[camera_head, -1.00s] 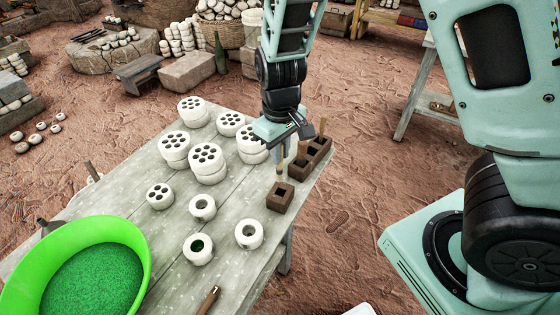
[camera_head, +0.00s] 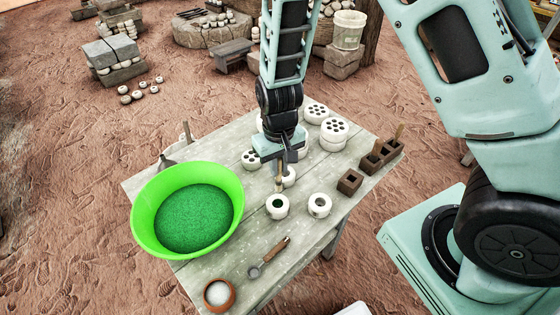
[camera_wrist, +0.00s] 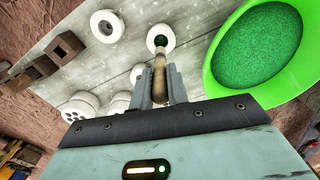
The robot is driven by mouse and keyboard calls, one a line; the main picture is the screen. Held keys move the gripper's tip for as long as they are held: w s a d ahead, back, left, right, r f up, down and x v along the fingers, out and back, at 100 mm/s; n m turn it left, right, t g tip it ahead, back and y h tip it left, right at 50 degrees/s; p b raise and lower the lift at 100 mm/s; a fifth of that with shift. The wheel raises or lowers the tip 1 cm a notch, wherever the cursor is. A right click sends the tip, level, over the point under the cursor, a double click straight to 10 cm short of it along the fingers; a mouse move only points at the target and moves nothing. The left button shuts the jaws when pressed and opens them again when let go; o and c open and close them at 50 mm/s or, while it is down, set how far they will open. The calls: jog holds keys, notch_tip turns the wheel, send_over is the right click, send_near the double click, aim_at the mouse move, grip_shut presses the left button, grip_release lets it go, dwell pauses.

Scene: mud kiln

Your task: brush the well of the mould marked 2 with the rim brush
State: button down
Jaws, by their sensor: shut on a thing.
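My gripper (camera_head: 280,165) is shut on the rim brush (camera_head: 278,184), a thin wooden-handled brush held roughly upright. In the wrist view the brush handle (camera_wrist: 159,82) runs from between the fingers towards a white round mould (camera_wrist: 161,30) with green in its well. In the head view this mould (camera_head: 277,212) stands right below the brush. The brush tip is at or just above the well; I cannot tell if it touches. Two more white single-well moulds stand near, one to the right (camera_head: 320,211) and one behind (camera_head: 289,180). I cannot read any number on them.
A green basin (camera_head: 141,212) of green powder stands at left. White many-holed moulds (camera_head: 334,140) and dark brown blocks (camera_head: 350,186) stand at the back and right. A wooden-handled tool (camera_head: 270,256) and a small bowl (camera_head: 232,293) lie in front.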

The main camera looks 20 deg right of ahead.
aim_at(280, 183)
jog(key=shift+f+b, duration=3.9)
jog(key=shift+f, duration=1)
jog(key=shift+r+p, duration=0.1)
jog(key=shift+p, duration=0.2)
jog(key=shift+w+d, duration=0.1)
jog(key=shift+d, duration=0.05)
